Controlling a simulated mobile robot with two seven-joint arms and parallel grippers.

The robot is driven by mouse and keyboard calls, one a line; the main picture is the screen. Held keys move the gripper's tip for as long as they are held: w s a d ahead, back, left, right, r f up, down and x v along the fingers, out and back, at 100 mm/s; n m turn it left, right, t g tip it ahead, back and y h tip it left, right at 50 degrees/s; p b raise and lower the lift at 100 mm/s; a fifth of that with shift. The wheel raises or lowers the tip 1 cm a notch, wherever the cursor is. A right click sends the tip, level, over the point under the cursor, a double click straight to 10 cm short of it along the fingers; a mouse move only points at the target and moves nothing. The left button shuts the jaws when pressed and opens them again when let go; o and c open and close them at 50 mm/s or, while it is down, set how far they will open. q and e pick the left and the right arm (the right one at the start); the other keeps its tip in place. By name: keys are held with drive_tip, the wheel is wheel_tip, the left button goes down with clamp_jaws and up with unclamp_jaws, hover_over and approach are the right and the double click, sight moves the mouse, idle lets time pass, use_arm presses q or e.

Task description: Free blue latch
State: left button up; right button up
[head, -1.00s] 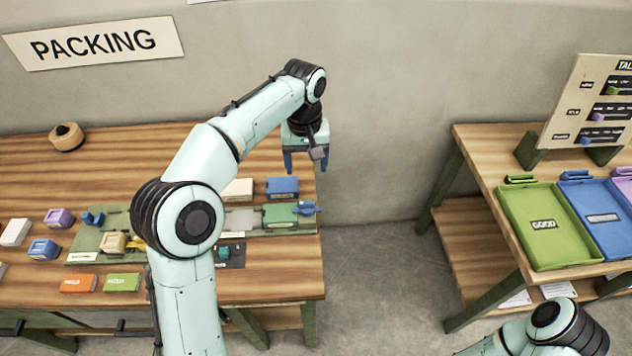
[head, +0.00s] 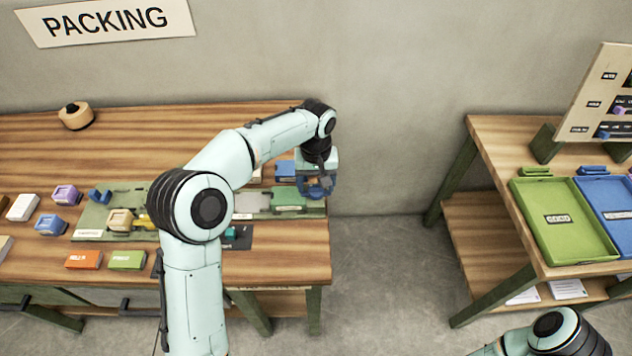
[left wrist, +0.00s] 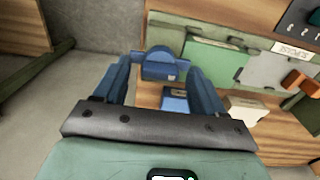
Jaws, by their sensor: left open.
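The blue latch (head: 318,188) is at the right end of the green fixture (head: 262,216), beside a green block (head: 290,199). In the left wrist view the latch (left wrist: 160,66) shows as a rounded blue piece between the far ends of my fingers. My left gripper (head: 315,191) is open, pointing down over the latch, with a blue finger (left wrist: 118,76) on one side and the other finger (left wrist: 201,92) on the other. I cannot tell whether either finger touches it. My right gripper is out of view; only part of that arm shows at lower right.
A blue box (head: 284,171) lies close behind the fixture's right end; it also shows in the left wrist view (left wrist: 175,101). The table's right edge is just beside the latch. A green tray (head: 524,205) and a blue tray (head: 621,243) stand on the right table.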

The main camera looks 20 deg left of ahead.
use_arm(q)
drive_tip(key=c, duration=1.1)
drive_tip(key=shift+o, duration=0.2)
drive_tip(key=shift+n, duration=0.3)
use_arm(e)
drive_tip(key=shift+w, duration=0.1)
use_arm(q)
drive_tip(key=n, duration=0.3)
drive_tip(key=shift+n, duration=0.4)
drive_tip(key=n+p, duration=0.1)
drive_tip(key=n, duration=0.3)
drive_tip(key=shift+n, duration=0.3)
drive_tip(key=n, duration=0.4)
drive_tip(key=shift+n+p, duration=0.4)
drive_tip(key=shift+n, duration=2)
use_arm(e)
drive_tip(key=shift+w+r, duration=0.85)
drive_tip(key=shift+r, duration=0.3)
